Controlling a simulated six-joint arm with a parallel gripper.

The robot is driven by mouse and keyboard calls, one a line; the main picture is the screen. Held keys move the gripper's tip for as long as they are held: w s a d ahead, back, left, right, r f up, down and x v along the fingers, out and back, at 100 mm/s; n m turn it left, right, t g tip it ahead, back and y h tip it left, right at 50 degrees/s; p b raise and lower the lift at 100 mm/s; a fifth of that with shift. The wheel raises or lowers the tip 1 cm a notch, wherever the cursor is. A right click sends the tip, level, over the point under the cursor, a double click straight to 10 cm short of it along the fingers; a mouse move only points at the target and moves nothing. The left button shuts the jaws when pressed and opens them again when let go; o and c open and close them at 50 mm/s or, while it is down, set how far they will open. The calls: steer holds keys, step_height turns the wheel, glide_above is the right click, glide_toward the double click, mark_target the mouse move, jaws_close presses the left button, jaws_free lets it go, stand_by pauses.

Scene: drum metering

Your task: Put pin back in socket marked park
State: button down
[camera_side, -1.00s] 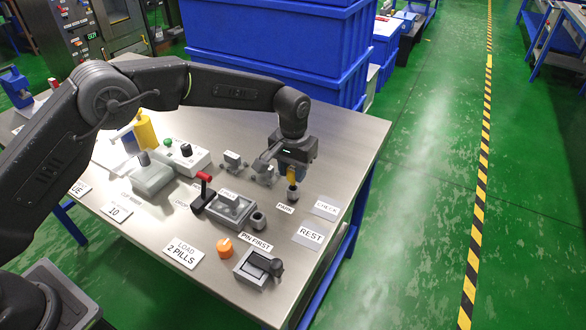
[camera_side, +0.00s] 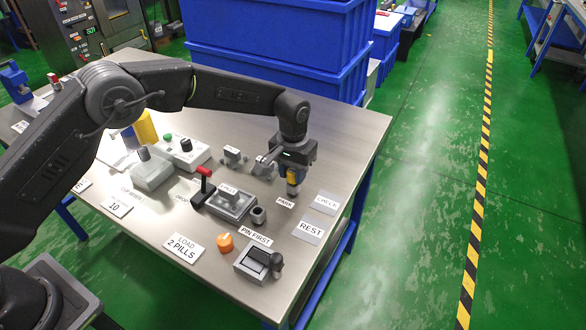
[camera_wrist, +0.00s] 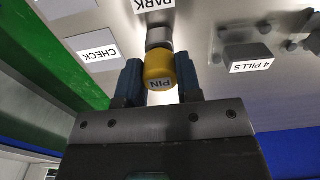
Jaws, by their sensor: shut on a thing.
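The yellow pin (camera_wrist: 159,70) is between the blue fingers of my gripper (camera_wrist: 160,82), which is shut on it. The "PIN" lettering on its top faces the wrist camera. A grey socket (camera_wrist: 158,38) is directly at the pin's lower end, beside the PARK label (camera_wrist: 153,4). In the side view, my gripper (camera_side: 293,176) holds the pin (camera_side: 291,179) upright over the socket (camera_side: 292,190), by the PARK label (camera_side: 285,203). The pin's lower end is hidden, so I cannot tell how deep it sits.
An empty-looking dark socket (camera_side: 258,214) stands by the PIN FIRST label (camera_side: 255,236). A grey fixture (camera_side: 230,204) with a red-handled lever (camera_side: 204,182) is to the left. Blue crates (camera_side: 275,60) stand behind.

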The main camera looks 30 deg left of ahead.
mark_target(293, 171)
steer(key=shift+f, duration=0.45)
steer(key=c, duration=0.7)
jaws_free()
step_height(293, 171, up, 14)
steer(key=shift+f, duration=0.1)
